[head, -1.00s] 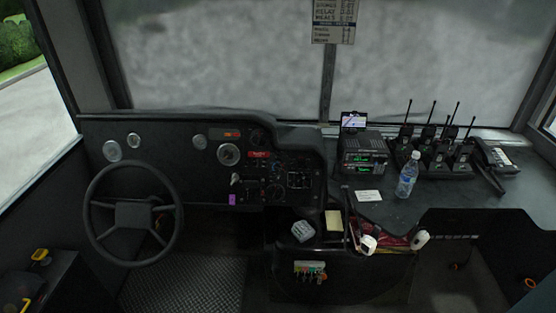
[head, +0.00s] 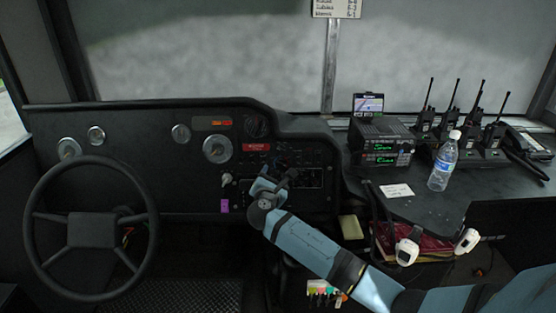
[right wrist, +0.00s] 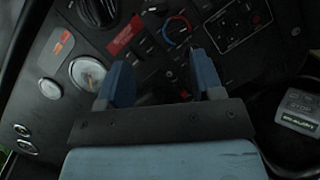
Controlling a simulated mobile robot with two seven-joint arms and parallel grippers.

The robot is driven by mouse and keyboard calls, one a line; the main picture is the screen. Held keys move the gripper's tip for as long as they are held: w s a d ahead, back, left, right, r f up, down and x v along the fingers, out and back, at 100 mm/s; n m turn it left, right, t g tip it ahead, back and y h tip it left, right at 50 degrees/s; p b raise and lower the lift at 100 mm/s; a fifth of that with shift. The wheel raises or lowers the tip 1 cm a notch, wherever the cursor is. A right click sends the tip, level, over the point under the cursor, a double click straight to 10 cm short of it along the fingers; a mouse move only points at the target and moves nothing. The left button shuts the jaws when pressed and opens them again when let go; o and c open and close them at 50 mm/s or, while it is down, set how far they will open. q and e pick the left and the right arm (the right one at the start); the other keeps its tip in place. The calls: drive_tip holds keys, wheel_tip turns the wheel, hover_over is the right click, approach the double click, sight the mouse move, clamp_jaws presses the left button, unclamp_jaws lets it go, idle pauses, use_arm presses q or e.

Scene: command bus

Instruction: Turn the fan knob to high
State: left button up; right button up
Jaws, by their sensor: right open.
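My right gripper (head: 277,177) is in front of the centre of the black dashboard (head: 100,120). In the right wrist view its two blue fingers (right wrist: 162,78) are apart, with nothing between them. Beyond them is a round knob with a red and blue arc (right wrist: 178,28). A larger dark round dial or vent (right wrist: 98,10) is at the upper left of that view; it also shows in the head view (head: 256,127). I cannot tell which control is the fan knob, and the gripper hides part of the panel in the head view. My left gripper is not in view.
The steering wheel (head: 92,232) stands left of the arm. On the right shelf are a radio unit (head: 382,143), a water bottle (head: 443,163) and several handheld radios (head: 490,137). Corded white handsets (head: 407,252) hang at the shelf's front edge.

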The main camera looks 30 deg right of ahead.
sight(282, 150)
drive_tip(key=x, duration=0.4)
drive_tip(key=b+x, duration=0.1)
drive_tip(key=x, duration=0.4)
drive_tip(key=b+x, duration=0.1)
drive_tip(key=x, duration=0.4)
drive_tip(key=shift+r, duration=0.35)
drive_tip(key=shift+c, duration=0.2)
drive_tip(key=c, duration=0.9)
